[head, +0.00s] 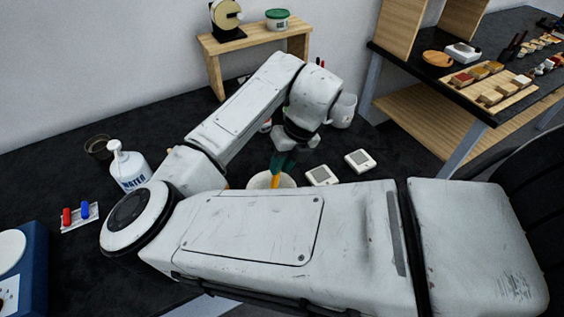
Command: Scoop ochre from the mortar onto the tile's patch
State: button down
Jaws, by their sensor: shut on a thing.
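My gripper (284,160) points down near the middle of the table, its dark teal fingers shut on an orange-yellow tool (276,179), seemingly the scoop. The tool's lower end is at the pale round mortar (258,181); my arm hides the mortar's lower part, and I cannot see the ochre or the tool's tip. Two small white tiles, each with a grey patch, lie to the right: one tile (311,178) close to the mortar, another tile (350,161) farther right. I cannot tell which one the task means.
A water bottle (127,168), a dark cup (98,148) and a holder with red and blue pieces (80,215) stand at left. A wooden stand (254,43) is behind, a white jug (343,111) behind the gripper. A side bench (465,107) with sample blocks is at right.

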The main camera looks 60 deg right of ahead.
jog(key=shift+f+b, duration=0.45)
jog(key=shift+f, duration=0.4)
dwell(1.5)
jog(key=shift+r, duration=0.1)
notch_tip(320, 180, up, 7)
jog(key=p, duration=0.5)
jog(key=shift+p, duration=0.4)
jog(key=shift+s, duration=0.1)
dwell(0.6)
